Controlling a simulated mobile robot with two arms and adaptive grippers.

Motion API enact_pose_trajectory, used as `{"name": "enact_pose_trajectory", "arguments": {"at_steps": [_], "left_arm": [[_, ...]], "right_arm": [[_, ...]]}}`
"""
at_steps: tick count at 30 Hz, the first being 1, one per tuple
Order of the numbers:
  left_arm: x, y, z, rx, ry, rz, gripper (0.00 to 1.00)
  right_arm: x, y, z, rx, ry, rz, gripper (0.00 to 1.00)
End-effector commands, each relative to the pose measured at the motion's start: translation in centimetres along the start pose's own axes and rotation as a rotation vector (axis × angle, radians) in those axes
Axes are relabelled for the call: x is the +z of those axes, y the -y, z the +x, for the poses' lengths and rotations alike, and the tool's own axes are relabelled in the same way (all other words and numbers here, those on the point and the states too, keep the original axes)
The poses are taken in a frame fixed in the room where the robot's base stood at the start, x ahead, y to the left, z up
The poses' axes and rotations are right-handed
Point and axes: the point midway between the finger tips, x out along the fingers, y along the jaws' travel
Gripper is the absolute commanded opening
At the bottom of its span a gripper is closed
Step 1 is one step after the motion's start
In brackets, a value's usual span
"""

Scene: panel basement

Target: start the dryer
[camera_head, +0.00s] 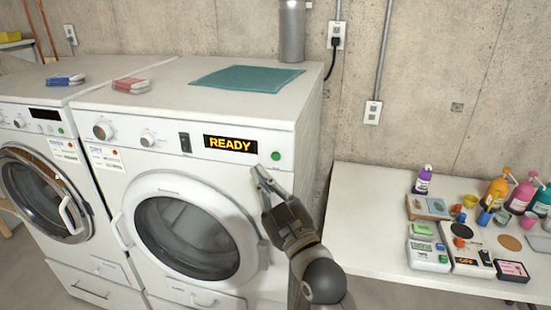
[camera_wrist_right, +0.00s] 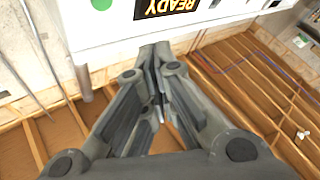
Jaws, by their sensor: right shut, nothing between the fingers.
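The dryer (camera_head: 190,225) is the white front-loader in the middle of the head view, with its round door shut. Its display (camera_head: 230,144) reads READY in orange. A round green button (camera_head: 276,156) sits right of the display. My right gripper (camera_head: 259,172) is shut and empty, its fingertips just below and left of the green button, seemingly apart from it. In the right wrist view the fingers (camera_wrist_right: 155,50) are together, and the display (camera_wrist_right: 168,8) appears upside down at the top. The green button (camera_wrist_right: 76,4) is partly cut off at the upper left. My left gripper is not visible.
A washer (camera_head: 40,190) stands left of the dryer. A teal cloth (camera_head: 246,77) and a red-and-white stack (camera_head: 131,85) lie on top of the dryer. A white table (camera_head: 380,240) at the right holds bottles and small devices. A concrete wall (camera_head: 440,90) is behind.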

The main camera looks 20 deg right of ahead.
Motion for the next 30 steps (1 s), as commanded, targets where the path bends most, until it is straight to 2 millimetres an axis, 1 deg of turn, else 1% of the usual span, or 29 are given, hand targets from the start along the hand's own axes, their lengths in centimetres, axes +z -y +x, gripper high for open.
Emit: {"name": "enact_pose_trajectory", "arguments": {"at_steps": [3,7,12,18,30], "left_arm": [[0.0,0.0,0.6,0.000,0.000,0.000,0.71],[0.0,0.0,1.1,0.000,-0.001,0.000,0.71],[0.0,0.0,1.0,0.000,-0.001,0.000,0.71],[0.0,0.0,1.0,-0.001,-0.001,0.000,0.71],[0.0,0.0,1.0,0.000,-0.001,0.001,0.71]], "right_arm": [[1.1,-0.9,1.3,0.000,-0.001,-0.004,0.00],[2.0,-1.9,2.5,0.001,0.000,-0.003,0.00],[2.8,-2.8,3.8,0.000,0.000,-0.002,0.00],[3.2,-3.3,4.4,0.000,0.001,-0.001,0.00],[3.3,-3.3,4.5,0.000,0.001,0.000,0.00]]}}
